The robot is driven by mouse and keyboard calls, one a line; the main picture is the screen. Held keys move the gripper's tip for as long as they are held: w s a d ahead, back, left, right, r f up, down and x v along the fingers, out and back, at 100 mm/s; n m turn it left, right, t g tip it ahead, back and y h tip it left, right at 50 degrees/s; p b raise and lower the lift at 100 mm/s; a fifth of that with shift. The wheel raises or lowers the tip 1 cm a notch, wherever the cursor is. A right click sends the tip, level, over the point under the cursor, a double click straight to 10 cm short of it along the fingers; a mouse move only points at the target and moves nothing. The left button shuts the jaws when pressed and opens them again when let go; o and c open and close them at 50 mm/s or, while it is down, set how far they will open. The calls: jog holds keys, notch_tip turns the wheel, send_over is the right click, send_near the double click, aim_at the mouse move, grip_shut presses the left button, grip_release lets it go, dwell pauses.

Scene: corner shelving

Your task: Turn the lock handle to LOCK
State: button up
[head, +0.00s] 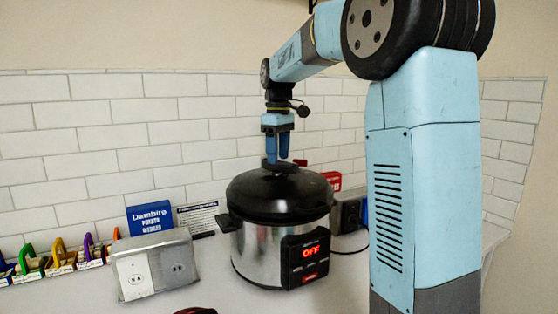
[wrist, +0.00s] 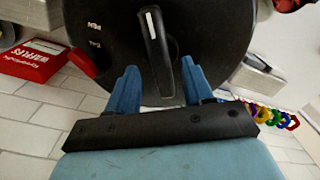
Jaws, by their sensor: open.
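A steel pressure cooker (head: 262,248) with a black lid (head: 260,197) stands on the counter, its front display reading OFF. The lock handle (wrist: 157,45) is a black lever with a pale edge on top of the lid (wrist: 215,35). In the wrist view it runs nearly upright, leaning slightly. Small white markings are on the lid left of the handle, too small to read surely. My gripper (head: 277,158) points down over the lid. In the wrist view my gripper (wrist: 158,68) is open, with one blue finger each side of the handle's lower end; contact is not clear.
A red box (wrist: 35,60) lies beyond the cooker. A blue box (head: 150,217), a metal outlet box (head: 155,267) and several coloured padlock-like loops (head: 60,254) stand to the left. A dark outlet (head: 348,213) and cable are at the right. A tiled wall is behind.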

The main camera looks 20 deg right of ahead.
notch_tip(320, 180, up, 11)
dwell(0.4)
jog(key=s+f+m+t, duration=0.2)
jog(key=s+f, duration=0.4)
jog(key=s, duration=0.4)
jog(key=s+f+m+t, duration=0.1)
jog(key=s+f+m, duration=0.2)
jog(key=s+f, duration=0.4)
jog(key=s+d+f+m+t, duration=0.1)
jog(key=s+f, duration=0.5)
jog(key=s, duration=0.7)
jog(key=shift+s+f+m+t, duration=0.25)
jog(key=shift+f+m+t, duration=0.15)
jog(key=shift+m+t, duration=0.5)
